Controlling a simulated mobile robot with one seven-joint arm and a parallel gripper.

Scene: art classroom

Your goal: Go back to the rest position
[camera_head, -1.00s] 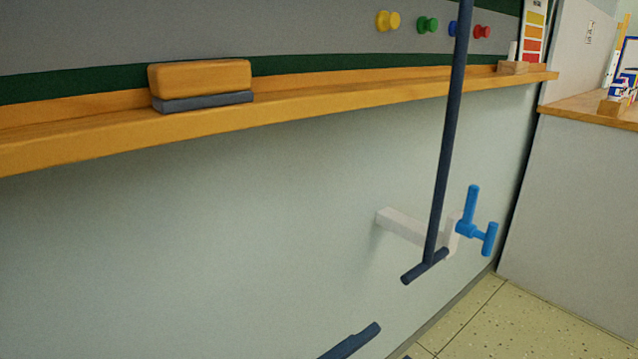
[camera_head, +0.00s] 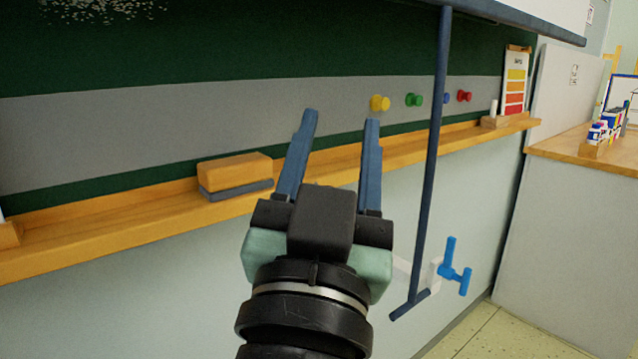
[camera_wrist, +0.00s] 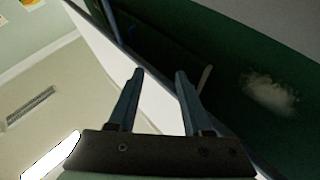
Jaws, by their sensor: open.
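My gripper (camera_head: 341,114) stands in the middle of the head view, its two blue fingers spread apart and pointing up. Nothing is between them. Behind it are the chalk ledge and the grey strip of the board. In the wrist view my gripper (camera_wrist: 159,72) is also open and empty. That view looks up past a white panel (camera_wrist: 160,100), the dark green board (camera_wrist: 240,50) and the ceiling (camera_wrist: 70,100).
A wooden-backed eraser (camera_head: 235,172) lies on the ledge (camera_head: 130,235), left of my gripper. A dark blue rod (camera_head: 432,150) with a crossbar hangs to the right. A blue handle (camera_head: 454,268) is on the wall bracket. A counter (camera_head: 585,155) stands at right.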

